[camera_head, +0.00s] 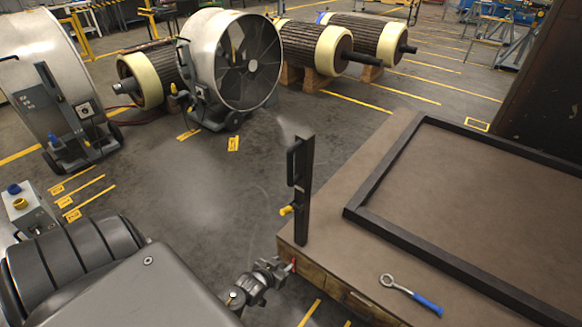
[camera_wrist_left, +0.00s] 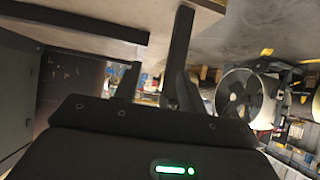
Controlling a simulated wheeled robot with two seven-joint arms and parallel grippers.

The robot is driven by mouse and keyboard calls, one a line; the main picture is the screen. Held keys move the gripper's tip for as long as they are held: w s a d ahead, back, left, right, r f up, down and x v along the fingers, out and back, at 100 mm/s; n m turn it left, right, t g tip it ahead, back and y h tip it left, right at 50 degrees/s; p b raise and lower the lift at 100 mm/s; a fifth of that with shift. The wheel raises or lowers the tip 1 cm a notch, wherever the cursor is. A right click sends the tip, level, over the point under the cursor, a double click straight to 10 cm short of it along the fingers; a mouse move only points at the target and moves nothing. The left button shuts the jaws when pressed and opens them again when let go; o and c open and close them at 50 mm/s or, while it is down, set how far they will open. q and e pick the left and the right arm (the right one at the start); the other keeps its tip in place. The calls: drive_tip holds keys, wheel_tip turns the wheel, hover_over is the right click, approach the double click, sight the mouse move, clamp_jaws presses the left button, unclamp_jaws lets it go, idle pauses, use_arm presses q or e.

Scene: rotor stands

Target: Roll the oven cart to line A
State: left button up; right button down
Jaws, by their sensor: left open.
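The oven cart (camera_head: 395,150) fills the right side of the head view as a brown flat deck with wood-like sides. A black rectangular frame (camera_head: 395,237) lies on its deck. A dark upright post (camera_head: 305,190) with a black handle and a yellow knob (camera_head: 286,210) stands at its near left corner. My left gripper (camera_head: 278,273) is open, low beside that corner, below the handle. The post (camera_wrist_left: 181,55) also shows upside down in the left wrist view, ahead of the gripper. Contact with the cart cannot be told. My right gripper is out of view.
A large fan (camera_head: 232,65) and several rotors on wooden blocks stand behind; another drum-shaped fan (camera_head: 45,95) is at left. Yellow floor lines with small, unreadable labels (camera_head: 72,215) lie at left. The grey floor (camera_head: 200,185) between is clear.

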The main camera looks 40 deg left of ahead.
use_arm(q)
drive_tip(key=w+a+r+n+t+y, duration=0.1)
drive_tip(key=w+a+r+t, duration=0.15)
drive_tip(key=r, duration=0.55)
drive_tip(key=w+a+r+t, duration=0.1)
drive_tip(key=w+a+r, duration=0.15)
drive_tip(key=r, duration=0.65)
drive_tip(key=t+y, duration=0.2)
drive_tip(key=t, duration=0.1)
approach(288, 169)
drive_tip(key=x, duration=1)
drive_tip(key=shift+p, duration=0.4)
drive_tip(key=shift+w, duration=0.55)
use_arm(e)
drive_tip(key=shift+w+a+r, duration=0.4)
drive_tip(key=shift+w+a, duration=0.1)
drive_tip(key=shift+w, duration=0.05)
use_arm(q)
clamp_jaws()
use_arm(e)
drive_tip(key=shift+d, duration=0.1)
